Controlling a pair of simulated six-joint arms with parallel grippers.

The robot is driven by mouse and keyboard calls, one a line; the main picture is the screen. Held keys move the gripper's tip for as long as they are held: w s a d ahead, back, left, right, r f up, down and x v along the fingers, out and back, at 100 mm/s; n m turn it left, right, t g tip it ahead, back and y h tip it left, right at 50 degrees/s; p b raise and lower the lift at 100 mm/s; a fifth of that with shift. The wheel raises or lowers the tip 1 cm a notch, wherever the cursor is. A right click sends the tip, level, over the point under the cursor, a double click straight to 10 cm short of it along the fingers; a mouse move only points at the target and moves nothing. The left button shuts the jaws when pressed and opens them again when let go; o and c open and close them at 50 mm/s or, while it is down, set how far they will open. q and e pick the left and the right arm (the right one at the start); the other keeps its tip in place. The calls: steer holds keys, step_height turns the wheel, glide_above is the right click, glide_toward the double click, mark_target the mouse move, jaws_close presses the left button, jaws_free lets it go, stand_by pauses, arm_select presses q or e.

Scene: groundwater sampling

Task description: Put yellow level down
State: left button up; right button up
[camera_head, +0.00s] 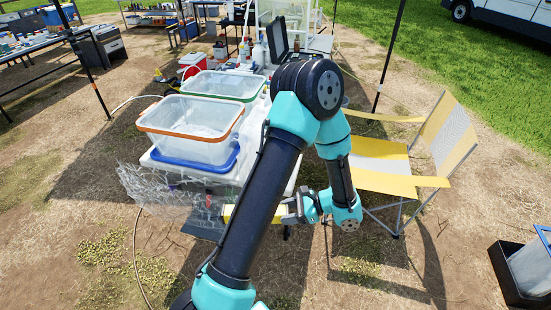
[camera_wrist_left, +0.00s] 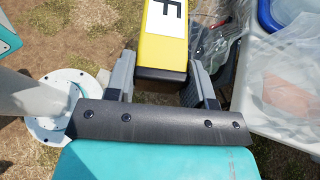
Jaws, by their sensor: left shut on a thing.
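The yellow level (camera_wrist_left: 162,52) has a white label with a black letter on it in the left wrist view. In the head view a short yellow part of the level (camera_head: 228,213) shows just left of my dark arm link, which hides much of it. My left gripper (camera_wrist_left: 165,82) is shut on the level, with one grey finger on each side. In the head view the left gripper (camera_head: 292,209) is right of the arm link, near the front end of the white table (camera_head: 252,140). I cannot tell how high the level is above the ground. My right gripper is not in view.
A clear tub with an orange rim (camera_head: 190,137) stands on a blue lid (camera_head: 205,165) at the table's near end. Clear plastic sheeting (camera_head: 165,190) hangs there. A green-rimmed tub (camera_head: 222,85) is behind. A yellow folding chair (camera_head: 385,165) stands right. Bare ground lies in front.

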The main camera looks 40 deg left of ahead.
arm_select(q)
steer(key=s+d+r+n+g+h, duration=0.1)
steer(key=s+d+r+n+h, duration=0.25)
steer(key=d+n+h, duration=0.35)
steer(key=s+d+r+n+g+h, duration=0.1)
steer(key=s+d+r+n+h, duration=0.3)
steer(key=n+h, duration=0.45)
steer(key=w+d+r+n+t+h, duration=0.1)
steer(key=w+d+n+t+h, duration=0.5)
steer(key=n+t, duration=0.6)
steer(key=w+a+f+n+t+y, duration=0.4)
steer(key=w+a+n+t+y, duration=0.5)
steer(key=a+n+t, duration=0.4)
steer(key=s+a+f+n+g+y, duration=0.1)
steer(key=a+f+n+y, duration=0.3)
steer(key=a, duration=0.4)
steer(key=s+a+f+n+y, duration=0.2)
steer(key=a+f+n+y, duration=0.3)
steer(key=a, duration=0.3)
steer(key=shift+a+f+n+g+y, duration=0.15)
steer(key=shift+a+n+g+y, duration=0.3)
steer(key=shift+n, duration=0.3)
